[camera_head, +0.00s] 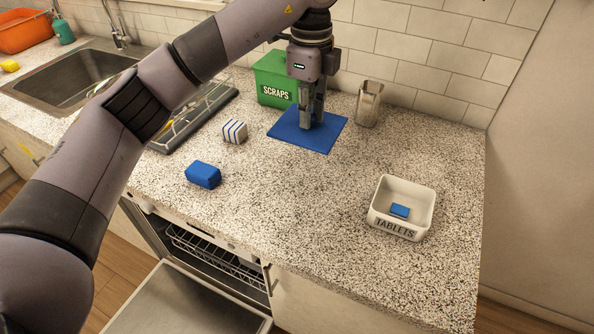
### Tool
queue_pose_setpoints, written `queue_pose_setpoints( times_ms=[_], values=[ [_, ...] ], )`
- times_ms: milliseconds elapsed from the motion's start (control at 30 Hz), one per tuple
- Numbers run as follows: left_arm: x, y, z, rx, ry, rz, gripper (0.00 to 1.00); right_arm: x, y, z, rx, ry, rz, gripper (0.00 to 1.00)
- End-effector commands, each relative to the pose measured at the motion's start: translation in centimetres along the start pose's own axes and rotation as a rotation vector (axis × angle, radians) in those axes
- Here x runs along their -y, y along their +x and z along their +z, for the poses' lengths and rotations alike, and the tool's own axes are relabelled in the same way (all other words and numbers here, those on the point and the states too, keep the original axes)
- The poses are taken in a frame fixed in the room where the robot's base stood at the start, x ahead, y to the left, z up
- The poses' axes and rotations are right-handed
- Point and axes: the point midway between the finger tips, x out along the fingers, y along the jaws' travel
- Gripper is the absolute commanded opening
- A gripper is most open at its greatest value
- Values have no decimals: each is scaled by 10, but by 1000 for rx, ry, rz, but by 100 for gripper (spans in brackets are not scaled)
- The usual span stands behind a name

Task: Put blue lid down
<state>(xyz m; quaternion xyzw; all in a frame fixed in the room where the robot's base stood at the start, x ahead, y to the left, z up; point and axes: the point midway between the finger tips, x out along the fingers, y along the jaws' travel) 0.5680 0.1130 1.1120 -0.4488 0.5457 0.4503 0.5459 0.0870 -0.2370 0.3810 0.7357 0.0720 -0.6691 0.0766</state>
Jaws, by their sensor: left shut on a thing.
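The blue lid (284,131) is a flat, thin blue square at the back of the speckled counter, in front of the green SCRAPS bin (272,82). My left gripper (309,123) points straight down over its middle, with its fingers close together and shut on it. The fingers hide the part that they grip. The lid looks level and at or very near the counter top; I cannot tell whether it touches. My right gripper is out of view.
A metal cup (369,104) stands close right of the lid. A white TABLETS box (381,207) holds a blue tablet (400,211). A blue block (203,174), a striped cube (235,131) and a dish rack (190,128) lie left. The counter's middle is clear; the dishwasher door (190,300) is open.

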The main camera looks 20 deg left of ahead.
Motion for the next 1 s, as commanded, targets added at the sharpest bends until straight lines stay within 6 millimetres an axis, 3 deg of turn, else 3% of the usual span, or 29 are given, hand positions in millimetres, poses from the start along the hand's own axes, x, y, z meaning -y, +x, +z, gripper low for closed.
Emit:
queue_pose_setpoints(
  times_ms=[200, 400, 733, 900, 1000],
  values=[
    [-1, 58, 1, 0, -1, 6, 0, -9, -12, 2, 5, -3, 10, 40],
    [-1, 101, 1, 0, -1, 3, 0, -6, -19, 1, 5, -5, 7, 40],
    [-1, 131, 1, 1, -2, 2, 0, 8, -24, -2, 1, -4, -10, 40],
    [0, 155, 1, 0, -1, 0, 0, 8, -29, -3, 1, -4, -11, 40],
    [0, 158, 1, 0, -1, -2, 0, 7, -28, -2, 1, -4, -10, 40]
  ],
)
